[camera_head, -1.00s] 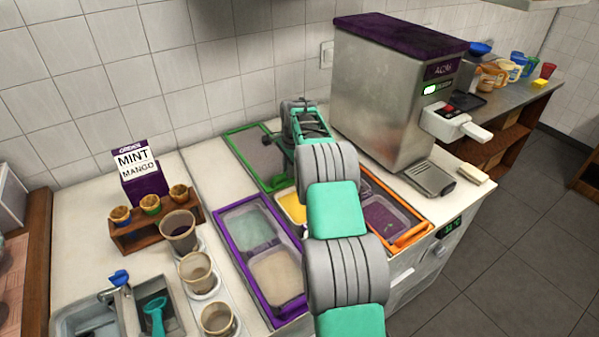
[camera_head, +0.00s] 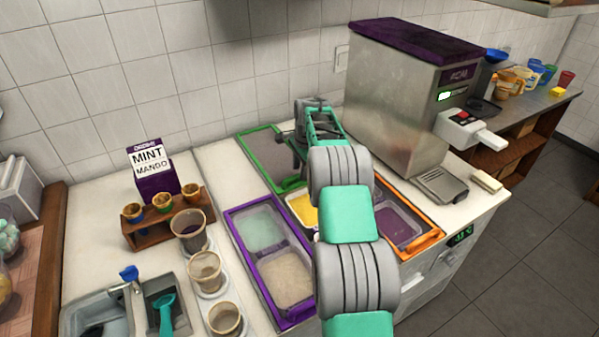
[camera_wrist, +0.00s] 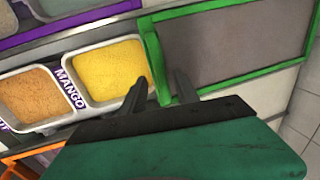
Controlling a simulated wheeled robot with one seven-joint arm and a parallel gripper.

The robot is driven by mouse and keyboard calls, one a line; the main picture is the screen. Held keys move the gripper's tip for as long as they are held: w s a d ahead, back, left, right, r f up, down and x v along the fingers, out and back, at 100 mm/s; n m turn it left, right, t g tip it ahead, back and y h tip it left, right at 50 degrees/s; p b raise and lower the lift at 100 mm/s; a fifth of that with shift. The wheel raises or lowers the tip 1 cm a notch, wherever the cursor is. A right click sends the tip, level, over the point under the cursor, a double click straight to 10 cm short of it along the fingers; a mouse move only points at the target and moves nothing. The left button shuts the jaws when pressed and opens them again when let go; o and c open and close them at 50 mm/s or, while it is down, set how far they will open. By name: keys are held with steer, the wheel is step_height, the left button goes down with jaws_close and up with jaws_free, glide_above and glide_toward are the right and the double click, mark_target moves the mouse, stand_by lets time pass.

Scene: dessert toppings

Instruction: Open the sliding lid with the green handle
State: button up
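The sliding lid (camera_head: 262,155) is a grey panel in a green frame at the back left of the topping counter. In the wrist view, the lid (camera_wrist: 235,45) fills the upper right, beside the yellow mango tub (camera_wrist: 105,70). Its green handle (camera_wrist: 152,62) is an upright bar along the lid's left edge. My gripper (camera_wrist: 160,82) has its two dark fingers apart, one on each side of the handle's lower part. Small gaps seem to show, so I see no firm grip.
The steel acai machine (camera_head: 385,110) stands close on the right of my arm. Cups (camera_head: 205,270) and a sink (camera_head: 95,322) are at left.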

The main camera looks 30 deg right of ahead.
step_height(320, 180, up, 6)
steer(key=s, duration=0.1)
steer(key=shift+s+r+b, duration=0.2)
steer(key=shift+b, duration=0.2)
